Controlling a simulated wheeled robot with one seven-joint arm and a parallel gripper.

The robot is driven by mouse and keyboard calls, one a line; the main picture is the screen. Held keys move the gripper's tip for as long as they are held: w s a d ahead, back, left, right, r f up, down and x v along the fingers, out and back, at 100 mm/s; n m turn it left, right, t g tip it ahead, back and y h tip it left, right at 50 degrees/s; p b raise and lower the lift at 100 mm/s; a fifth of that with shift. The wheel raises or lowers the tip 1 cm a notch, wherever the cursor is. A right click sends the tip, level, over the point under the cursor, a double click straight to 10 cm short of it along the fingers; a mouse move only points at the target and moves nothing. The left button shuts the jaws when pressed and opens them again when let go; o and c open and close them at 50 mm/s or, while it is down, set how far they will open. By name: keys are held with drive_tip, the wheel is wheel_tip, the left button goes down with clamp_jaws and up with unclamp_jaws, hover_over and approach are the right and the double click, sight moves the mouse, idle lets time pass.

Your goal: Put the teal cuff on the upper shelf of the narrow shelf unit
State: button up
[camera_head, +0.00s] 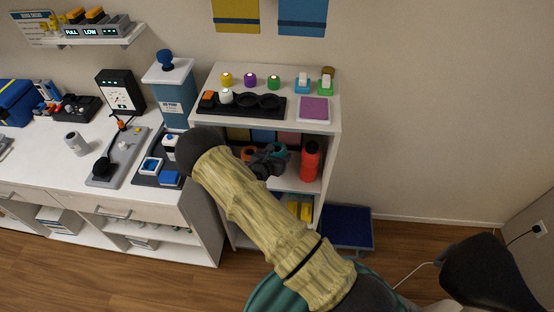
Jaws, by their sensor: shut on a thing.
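The narrow shelf unit (334,123) is white and stands in the middle, with an open front. My gripper (268,160) is at the opening below its top board, over the upper shelf (290,183). The gripper is shut on the teal cuff (279,149), which shows as a small teal ring at the jaws. An orange ring-like thing (249,152) shows just left of the jaws. My arm and gripper hide much of the shelf there, so I cannot tell whether the cuff touches it.
A red bottle (310,162) stands on the upper shelf, right of my gripper. Coloured panels (262,135) are behind the jaws. Several small things, including a purple pad (314,109), cover the unit's top. A yellow thing (304,210) is on the lower shelf. A white counter (60,175) adjoins at left.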

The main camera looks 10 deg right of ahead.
wheel_tip(320, 180, down, 2)
drive_tip(key=shift+f+p, duration=0.2)
drive_tip(key=shift+p, duration=0.25)
drive_tip(key=shift+w+f+p, duration=0.2)
drive_tip(key=shift+f+p, duration=0.2)
drive_tip(key=shift+f, duration=0.1)
drive_tip(key=shift+f, duration=0.2)
drive_tip(key=o, duration=0.8)
drive_tip(key=shift+c, duration=0.2)
drive_tip(key=shift+r, duration=0.1)
